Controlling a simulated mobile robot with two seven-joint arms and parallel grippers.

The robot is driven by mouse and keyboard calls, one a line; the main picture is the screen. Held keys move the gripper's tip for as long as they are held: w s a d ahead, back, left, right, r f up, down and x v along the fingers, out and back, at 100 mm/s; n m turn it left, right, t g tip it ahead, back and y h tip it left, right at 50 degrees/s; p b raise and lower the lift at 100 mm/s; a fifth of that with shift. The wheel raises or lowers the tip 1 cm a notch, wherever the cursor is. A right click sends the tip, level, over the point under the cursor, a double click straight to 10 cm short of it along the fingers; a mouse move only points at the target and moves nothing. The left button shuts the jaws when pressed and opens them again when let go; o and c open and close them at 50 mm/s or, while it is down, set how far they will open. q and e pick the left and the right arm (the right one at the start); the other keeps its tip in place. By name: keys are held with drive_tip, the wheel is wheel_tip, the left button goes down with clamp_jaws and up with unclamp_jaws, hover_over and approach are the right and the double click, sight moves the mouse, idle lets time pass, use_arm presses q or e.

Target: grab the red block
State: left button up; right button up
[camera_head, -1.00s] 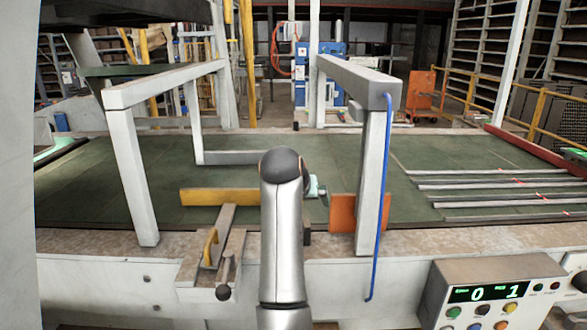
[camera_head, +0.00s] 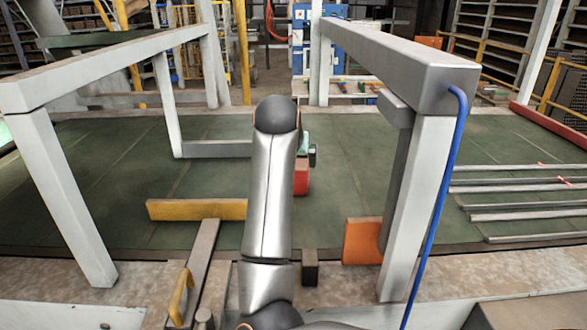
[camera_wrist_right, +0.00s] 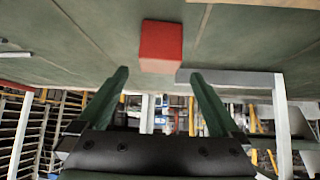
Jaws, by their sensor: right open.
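The red block (camera_head: 301,178) rests on the dark green table beyond my right arm in the head view, partly hidden by that arm. In the right wrist view the red block (camera_wrist_right: 161,46) shows whole at the top, ahead of the fingertips and roughly centred between them. My right gripper (camera_wrist_right: 158,76) is open with nothing between its two green fingers. In the head view my right arm hides most of that gripper; only a small green and dark part shows beside the wrist. My left gripper is in neither view.
A grey metal frame post (camera_head: 418,190) with a blue cable (camera_head: 440,190) stands right of my arm, an orange plate (camera_head: 362,241) at its foot. A yellow bar (camera_head: 196,209) lies left of the arm. Metal strips (camera_head: 520,190) lie at right. The green table (camera_head: 345,205) is bare near the block.

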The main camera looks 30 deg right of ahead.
sight(301, 182)
drive_tip(key=x, duration=0.7)
drive_tip(key=shift+r+p, duration=0.1)
drive_tip(key=shift+p, duration=0.3)
drive_tip(key=shift+w+r+p+x, duration=0.1)
drive_tip(key=shift+p+x, duration=0.1)
drive_tip(key=shift+x, duration=0.7)
drive_tip(key=shift+w+r+p+x, duration=0.1)
drive_tip(key=shift+p+x, duration=0.1)
drive_tip(key=shift+x, duration=0.7)
drive_tip(key=shift+w+r+p+x, duration=0.1)
drive_tip(key=shift+r+p+x, duration=0.1)
drive_tip(key=shift+x, duration=0.75)
drive_tip(key=shift+d, duration=0.15)
drive_tip(key=shift+c, duration=0.2)
drive_tip(key=c, duration=1.2)
drive_tip(key=shift+r, duration=0.1)
drive_tip(key=shift+c, duration=1)
